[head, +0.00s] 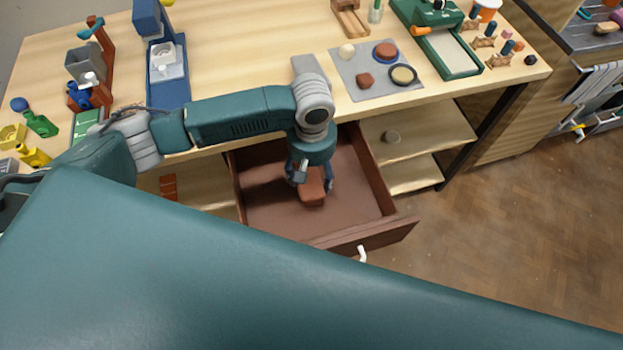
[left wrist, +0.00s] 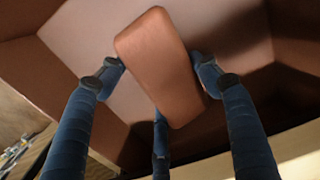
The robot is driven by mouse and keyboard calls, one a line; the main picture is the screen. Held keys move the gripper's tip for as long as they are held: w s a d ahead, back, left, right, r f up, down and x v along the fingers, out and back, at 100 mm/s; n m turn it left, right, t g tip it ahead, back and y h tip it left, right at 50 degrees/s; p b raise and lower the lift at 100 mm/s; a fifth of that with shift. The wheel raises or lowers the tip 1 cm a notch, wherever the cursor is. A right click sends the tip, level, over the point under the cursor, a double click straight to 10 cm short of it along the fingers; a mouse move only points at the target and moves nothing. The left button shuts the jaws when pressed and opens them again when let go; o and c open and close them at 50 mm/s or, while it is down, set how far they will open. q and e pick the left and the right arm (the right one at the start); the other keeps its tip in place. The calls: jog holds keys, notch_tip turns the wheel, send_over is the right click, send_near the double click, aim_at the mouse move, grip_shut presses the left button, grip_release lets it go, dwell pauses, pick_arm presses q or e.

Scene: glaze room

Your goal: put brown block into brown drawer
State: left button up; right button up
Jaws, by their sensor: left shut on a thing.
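The brown block (head: 312,188) is a small reddish-brown piece with rounded edges. My left gripper (head: 310,178) is shut on it and holds it inside the open brown drawer (head: 275,205). In the left wrist view the block (left wrist: 160,65) is tilted between the blue fingers, with the drawer's inside (left wrist: 90,35) behind it. Whether the block touches the drawer floor I cannot tell. The drawer is pulled out under the table, and its front has a white handle (head: 362,253). My right gripper is not in view.
The wooden table (head: 245,55) stands above the drawer. A grey mat (head: 345,70) on it carries several round pieces. Bare floor (head: 510,220) lies to the right.

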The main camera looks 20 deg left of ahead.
aim_at(312, 174)
pick_arm(q)
jog(key=shift+f, duration=1.65)
jog(key=shift+f, duration=0.1)
jog(key=o, duration=1.9)
jog(key=shift+o, duration=0.2)
notch_tip(312, 174, up, 12)
jog(key=shift+r+b, duration=0.1)
jog(key=shift+b, duration=0.3)
jog(key=shift+s, duration=0.15)
